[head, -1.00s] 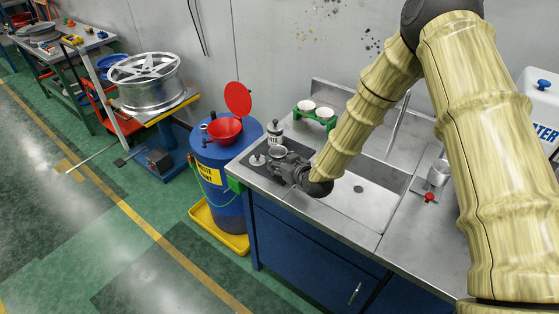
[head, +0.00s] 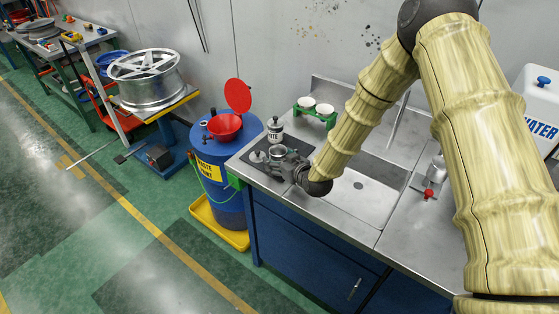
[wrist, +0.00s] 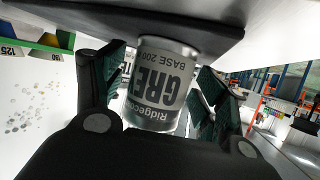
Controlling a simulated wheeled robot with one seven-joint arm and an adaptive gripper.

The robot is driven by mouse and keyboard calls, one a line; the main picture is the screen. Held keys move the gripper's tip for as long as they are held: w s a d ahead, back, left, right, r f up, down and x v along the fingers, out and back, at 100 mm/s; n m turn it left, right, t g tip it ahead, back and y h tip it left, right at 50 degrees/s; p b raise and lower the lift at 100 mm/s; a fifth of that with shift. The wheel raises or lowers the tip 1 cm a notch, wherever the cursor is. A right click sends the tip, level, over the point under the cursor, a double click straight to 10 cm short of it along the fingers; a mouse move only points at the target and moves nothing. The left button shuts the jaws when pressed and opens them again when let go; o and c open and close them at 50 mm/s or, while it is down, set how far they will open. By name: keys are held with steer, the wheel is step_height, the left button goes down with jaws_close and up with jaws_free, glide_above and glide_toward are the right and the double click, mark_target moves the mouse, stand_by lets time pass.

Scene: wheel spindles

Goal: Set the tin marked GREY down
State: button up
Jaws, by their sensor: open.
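The tin marked GREY (wrist: 160,88) is a metal tin with a pale label. In the wrist view it appears upside down between my fingers, its base against the dark mat (wrist: 215,28). In the head view the tin (head: 278,152) stands upright on the mat (head: 300,153) at the counter's left end. My gripper (wrist: 162,80) is open around the tin, a finger on each side with what look like narrow gaps. In the head view my gripper (head: 281,160) reaches the tin from the right; part of the tin is hidden behind it.
A tin marked WHITE (head: 275,130) stands just behind, partly hidden in the wrist view. A small pale object (head: 257,157) lies to the left. The sink (head: 365,190) lies right; a blue drum (head: 218,175) stands left.

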steer(key=shift+r, duration=0.25)
steer(key=shift+s+d, duration=0.25)
steer(key=shift+s, duration=0.05)
steer(key=b+v, duration=0.3)
steer(key=v, duration=0.8)
steer(key=shift+s+r, duration=0.15)
